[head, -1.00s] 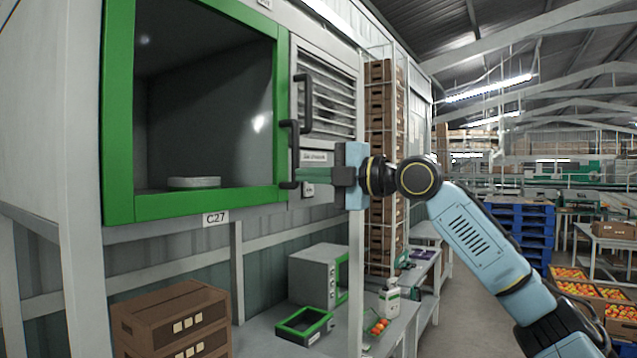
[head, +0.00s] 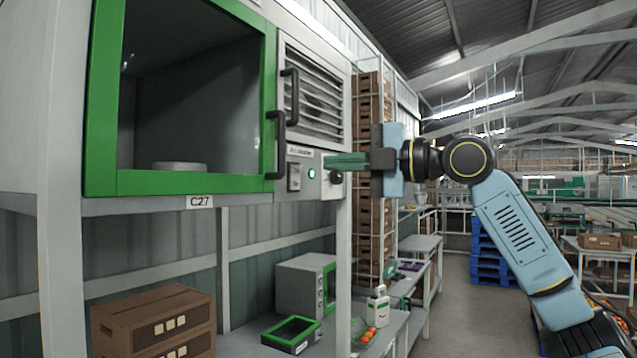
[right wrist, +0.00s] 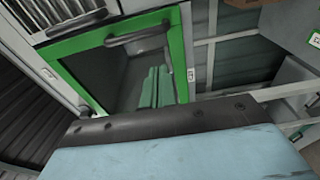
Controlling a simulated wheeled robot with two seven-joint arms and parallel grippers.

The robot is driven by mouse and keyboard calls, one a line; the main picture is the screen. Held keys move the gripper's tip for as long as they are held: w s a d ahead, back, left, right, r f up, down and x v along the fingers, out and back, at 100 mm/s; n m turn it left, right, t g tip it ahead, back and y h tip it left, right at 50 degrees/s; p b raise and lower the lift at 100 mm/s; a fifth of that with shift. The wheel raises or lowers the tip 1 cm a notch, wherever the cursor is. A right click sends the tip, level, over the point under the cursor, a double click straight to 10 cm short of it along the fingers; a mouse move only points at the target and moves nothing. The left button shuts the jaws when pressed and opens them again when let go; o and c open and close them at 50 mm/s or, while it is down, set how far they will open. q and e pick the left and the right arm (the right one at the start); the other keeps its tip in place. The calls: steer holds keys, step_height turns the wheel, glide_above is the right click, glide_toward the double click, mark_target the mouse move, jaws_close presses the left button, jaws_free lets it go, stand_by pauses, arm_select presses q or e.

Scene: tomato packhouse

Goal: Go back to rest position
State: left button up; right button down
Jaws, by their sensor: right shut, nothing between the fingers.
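My right gripper (head: 330,161) shows in the head view, in front of the cabinet's control panel. Its green fingers are shut with nothing between them, and they point left. The fingers also show in the right wrist view (right wrist: 155,87), in front of the green-framed door. The cabinet door (head: 178,184) has a green frame and a dark window, and it looks shut. Its black handle (head: 276,145) is to the left of my fingertips, with a gap between. A pale round thing (head: 180,166) shows behind the window. My left gripper is not in view.
Brown crates (head: 150,318) stand at the lower left under the cabinet. A bench below holds a grey box (head: 300,285), a green-rimmed tray (head: 291,335) and a white bottle (head: 378,305). Blue pallets (head: 487,252) stand beyond the aisle. The floor (head: 445,300) there is clear.

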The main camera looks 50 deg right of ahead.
steer(key=b+v, duration=0.1)
steer(key=v, duration=0.2)
steer(key=shift+s+d+r, duration=0.1)
steer(key=shift+s+d, duration=0.1)
steer(key=shift+s, duration=0.15)
